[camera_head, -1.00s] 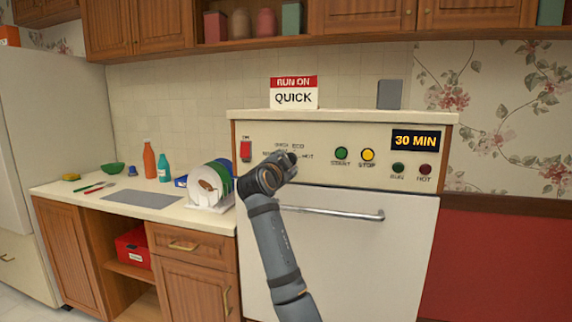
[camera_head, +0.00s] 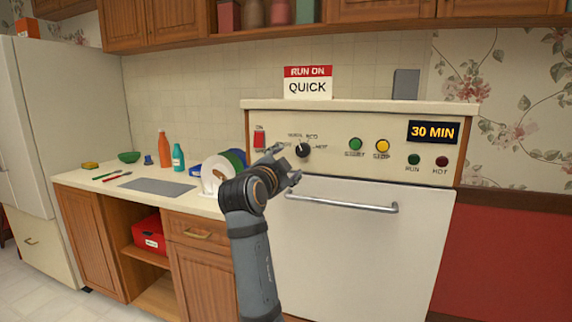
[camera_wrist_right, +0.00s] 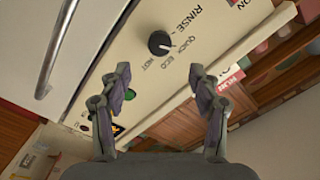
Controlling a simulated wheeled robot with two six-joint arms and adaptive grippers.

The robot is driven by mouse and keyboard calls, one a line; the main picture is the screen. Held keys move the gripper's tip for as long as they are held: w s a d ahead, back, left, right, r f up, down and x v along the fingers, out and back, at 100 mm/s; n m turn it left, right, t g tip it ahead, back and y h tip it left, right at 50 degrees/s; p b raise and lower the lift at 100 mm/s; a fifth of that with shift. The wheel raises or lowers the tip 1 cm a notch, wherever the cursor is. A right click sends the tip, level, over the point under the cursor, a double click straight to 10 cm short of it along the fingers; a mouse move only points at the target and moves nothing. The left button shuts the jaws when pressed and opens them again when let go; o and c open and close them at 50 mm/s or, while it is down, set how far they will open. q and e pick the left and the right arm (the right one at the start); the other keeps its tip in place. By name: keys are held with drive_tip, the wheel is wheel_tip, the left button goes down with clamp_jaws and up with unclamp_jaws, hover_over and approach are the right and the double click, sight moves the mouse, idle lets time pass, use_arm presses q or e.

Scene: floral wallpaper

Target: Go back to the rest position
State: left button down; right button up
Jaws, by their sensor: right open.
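My right gripper (camera_head: 284,164) is open and empty in front of the dishwasher's control panel (camera_head: 330,136), left of and below the dial. The black dial (camera_head: 303,150) stands free of the fingers, with its labels around it. In the right wrist view the dial (camera_wrist_right: 160,43) lies beyond the open fingertips (camera_wrist_right: 160,75), and its white mark seems to point towards QUICK. My right arm comes up from the bottom of the head view. My left gripper is not in view.
The dishwasher door handle (camera_head: 345,204) is just below the gripper. A dish rack with plates (camera_head: 215,172) stands on the counter (camera_head: 75,178) left of the arm. A RUN ON QUICK sign (camera_head: 308,83) stands on top of the dishwasher. The open floor is at lower left.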

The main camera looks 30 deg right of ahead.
drive_tip(key=shift+s+a, duration=0.2)
drive_tip(key=shift+s, duration=0.05)
idle(0.3)
